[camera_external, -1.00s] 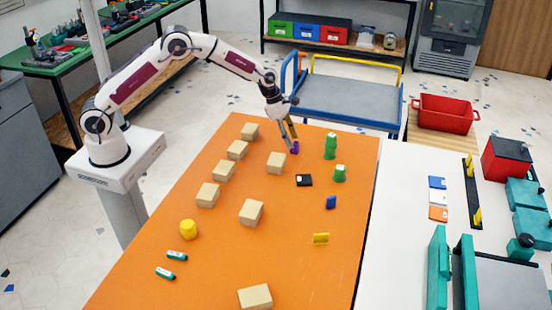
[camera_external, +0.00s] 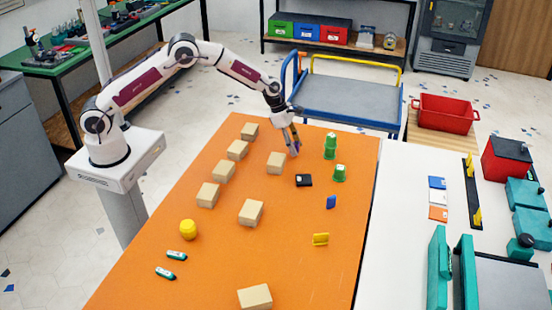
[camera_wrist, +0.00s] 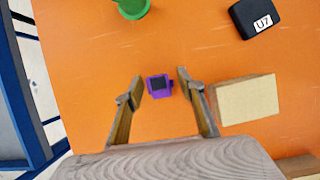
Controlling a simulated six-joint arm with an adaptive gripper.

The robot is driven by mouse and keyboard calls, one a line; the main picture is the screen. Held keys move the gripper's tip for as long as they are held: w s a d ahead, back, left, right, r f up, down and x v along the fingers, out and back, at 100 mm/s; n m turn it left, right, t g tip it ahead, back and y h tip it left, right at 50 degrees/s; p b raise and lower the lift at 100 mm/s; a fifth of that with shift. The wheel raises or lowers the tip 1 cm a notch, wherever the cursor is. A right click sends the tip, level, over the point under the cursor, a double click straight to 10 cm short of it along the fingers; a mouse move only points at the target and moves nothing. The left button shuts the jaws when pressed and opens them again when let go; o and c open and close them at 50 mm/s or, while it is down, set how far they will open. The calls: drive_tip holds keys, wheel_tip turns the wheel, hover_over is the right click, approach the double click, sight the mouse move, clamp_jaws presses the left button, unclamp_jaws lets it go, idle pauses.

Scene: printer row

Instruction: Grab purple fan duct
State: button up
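The purple fan duct (camera_wrist: 159,86) is a small purple piece with a dark square opening. In the wrist view it lies between the two fingertips of my gripper (camera_wrist: 160,86), with a visible gap on each side. My gripper is open. In the external view my gripper (camera_external: 292,149) is low over the far part of the orange table. The fan duct (camera_external: 297,147) is partly hidden there behind the fingers. I cannot tell the exact height of the fingertips above the table.
A wooden block (camera_wrist: 246,99) is close to the right finger. A black box marked U7 (camera_wrist: 256,17) and a green part (camera_wrist: 133,8) lie further off. On the orange table (camera_external: 300,270) stand several more blocks, a yellow part (camera_external: 188,230) and a blue part (camera_external: 331,202).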

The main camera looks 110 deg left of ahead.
sight(295, 143)
drive_tip(key=c, duration=0.7)
drive_tip(key=shift+c, duration=0.2)
drive_tip(key=shift+r, duration=0.15)
wheel_tip(295, 143, up, 18)
drive_tip(key=shift+f, duration=0.2)
idle(0.5)
